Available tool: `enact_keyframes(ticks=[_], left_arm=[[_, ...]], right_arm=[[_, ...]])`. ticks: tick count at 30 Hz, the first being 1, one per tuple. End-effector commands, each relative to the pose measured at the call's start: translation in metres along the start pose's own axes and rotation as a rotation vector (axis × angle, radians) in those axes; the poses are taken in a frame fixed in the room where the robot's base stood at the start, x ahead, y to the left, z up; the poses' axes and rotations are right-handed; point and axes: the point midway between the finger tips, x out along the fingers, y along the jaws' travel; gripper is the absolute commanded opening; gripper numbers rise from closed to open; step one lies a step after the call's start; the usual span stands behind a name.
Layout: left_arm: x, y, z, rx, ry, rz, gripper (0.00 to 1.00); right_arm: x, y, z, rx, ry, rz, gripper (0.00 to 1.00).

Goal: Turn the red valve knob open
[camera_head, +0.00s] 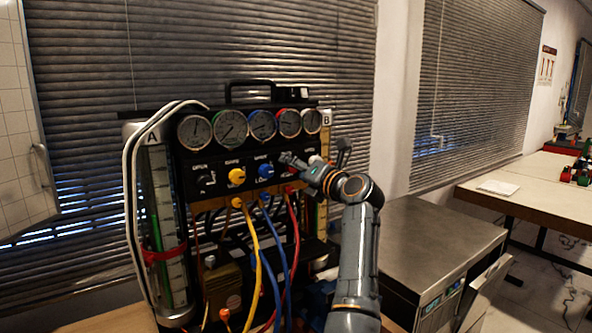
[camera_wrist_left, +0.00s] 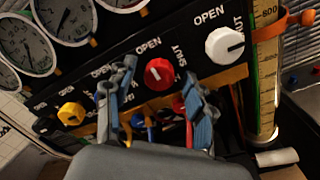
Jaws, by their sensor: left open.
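The red valve knob (camera_wrist_left: 159,73) is on the black panel, between the labels OPEN and SHUT, with a small pale mark on its face. In the head view the red knob (camera_head: 291,172) is partly hidden by my left gripper (camera_head: 289,163), which is in front of the panel. In the left wrist view my left gripper (camera_wrist_left: 159,76) is open and empty, with one finger to each side of the knob. I cannot tell how far the fingertips are from the knob. My right gripper is not in view.
A yellow knob (camera_wrist_left: 71,113) and a white knob (camera_wrist_left: 225,45) flank the red one; a blue knob (camera_head: 266,170) is left of it. Gauges (camera_head: 231,126) sit above. Yellow, blue and red hoses (camera_head: 251,245) hang below. A metal box (camera_head: 430,240) stands to the right.

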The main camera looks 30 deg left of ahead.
Motion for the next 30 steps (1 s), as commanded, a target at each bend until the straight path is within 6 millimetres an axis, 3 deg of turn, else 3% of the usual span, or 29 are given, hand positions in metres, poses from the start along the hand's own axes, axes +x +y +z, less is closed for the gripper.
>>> enact_keyframes(ticks=[5,18,30], left_arm=[[0.000,0.010,0.011,-0.004,-0.002,0.002,0.54],[0.000,0.063,0.065,-0.001,0.000,0.001,0.54],[0.000,0.069,0.071,0.000,0.001,0.000,0.54]], right_arm=[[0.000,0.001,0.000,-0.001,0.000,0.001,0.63],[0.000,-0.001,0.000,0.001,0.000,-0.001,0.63],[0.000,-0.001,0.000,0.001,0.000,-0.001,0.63]])
